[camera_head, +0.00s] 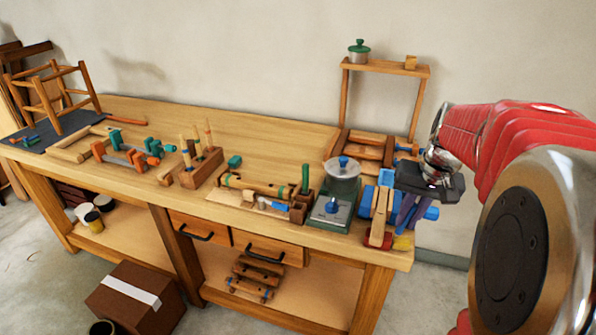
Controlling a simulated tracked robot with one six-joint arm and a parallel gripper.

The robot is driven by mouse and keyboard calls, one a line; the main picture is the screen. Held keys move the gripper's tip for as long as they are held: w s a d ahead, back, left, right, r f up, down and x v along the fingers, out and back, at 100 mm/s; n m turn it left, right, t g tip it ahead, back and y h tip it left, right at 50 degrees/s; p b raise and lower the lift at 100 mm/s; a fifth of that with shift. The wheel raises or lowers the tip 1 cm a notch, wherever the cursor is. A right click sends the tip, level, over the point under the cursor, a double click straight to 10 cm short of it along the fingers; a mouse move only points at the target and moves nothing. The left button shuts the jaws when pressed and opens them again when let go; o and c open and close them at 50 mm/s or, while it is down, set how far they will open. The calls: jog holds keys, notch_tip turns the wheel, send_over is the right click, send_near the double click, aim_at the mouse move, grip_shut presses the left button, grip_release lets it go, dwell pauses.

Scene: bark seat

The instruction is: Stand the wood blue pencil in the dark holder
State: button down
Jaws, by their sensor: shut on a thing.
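The dark holder (298,209) is a small dark brown block near the bench's front edge, with a green stick (305,179) upright at it. My gripper (404,216) is at the bench's right end, well to the right of the holder, pointing down beside blue and wooden tools. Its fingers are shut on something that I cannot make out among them. I cannot pick out the wood blue pencil for certain.
A glass jar with a blue knob on a green scale (331,210) stands between the holder and my gripper. A red-ended wooden tool (379,224) is left of my gripper. A wooden block with upright tools (202,169) stands further left. A shelf frame (385,66) rises behind.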

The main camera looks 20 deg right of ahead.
jog(key=w+a+f+n, duration=0.2)
jog(key=w+a+f, duration=0.2)
jog(key=a, duration=0.3)
jog(key=w+a+f+n, duration=0.2)
jog(key=w+a+f, duration=0.3)
jog(key=a, duration=0.3)
jog(key=w+a+f+n+y, duration=0.1)
jog(key=w+a+f+n, duration=0.1)
jog(key=w+a+f, duration=0.3)
jog(key=w+a, duration=0.2)
jog(key=a, duration=0.1)
jog(key=shift+g, duration=0.3)
jog(key=shift+s, duration=0.1)
